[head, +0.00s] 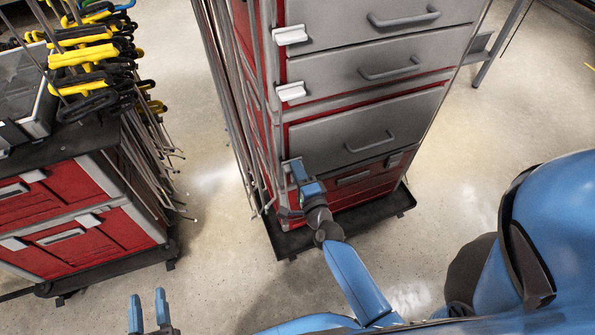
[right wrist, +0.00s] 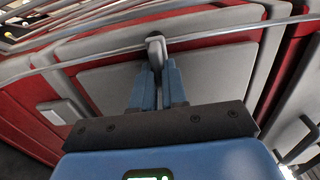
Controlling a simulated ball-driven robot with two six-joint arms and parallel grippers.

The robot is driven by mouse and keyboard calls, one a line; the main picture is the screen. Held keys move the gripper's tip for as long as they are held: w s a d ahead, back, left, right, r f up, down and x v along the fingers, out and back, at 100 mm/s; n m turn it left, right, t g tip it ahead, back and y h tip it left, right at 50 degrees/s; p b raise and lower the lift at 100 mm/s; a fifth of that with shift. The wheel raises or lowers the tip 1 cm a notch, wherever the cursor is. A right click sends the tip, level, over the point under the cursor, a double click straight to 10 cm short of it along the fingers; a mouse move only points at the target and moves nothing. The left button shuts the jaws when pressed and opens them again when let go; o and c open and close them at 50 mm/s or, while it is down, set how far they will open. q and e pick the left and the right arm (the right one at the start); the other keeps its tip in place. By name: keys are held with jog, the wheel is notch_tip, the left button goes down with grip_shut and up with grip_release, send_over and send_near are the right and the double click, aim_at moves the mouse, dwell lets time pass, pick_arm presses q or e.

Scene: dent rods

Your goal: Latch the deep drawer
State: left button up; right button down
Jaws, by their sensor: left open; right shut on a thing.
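The deep drawer (head: 350,122) is the tall grey front low on the red cabinet, with a bar handle (head: 370,141). Its front looks about flush with the cabinet; a small gap cannot be ruled out. My right gripper (head: 293,172) is at the lower left edge of this drawer. In the head view the gripper mostly hides that latch. My left gripper (head: 150,310) is open and empty at the bottom left, over the floor, away from the cabinet.
Two shallower grey drawers above have white latches, an upper one (head: 290,35) and a lower one (head: 291,92). Long thin rods (head: 222,90) stand along the cabinet's left side. A red cart (head: 75,220) with yellow-handled tools stands at the left. Floor between is clear.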

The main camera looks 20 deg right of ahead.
dwell(0.3)
jog(key=c, duration=1.2)
grip_release()
jog(key=shift+o, duration=0.2)
jog(key=shift+s, duration=0.15)
jog(key=s+b, duration=0.1)
jog(key=s, duration=0.9)
jog(key=shift+s+d, duration=0.2)
jog(key=shift+s, duration=0.1)
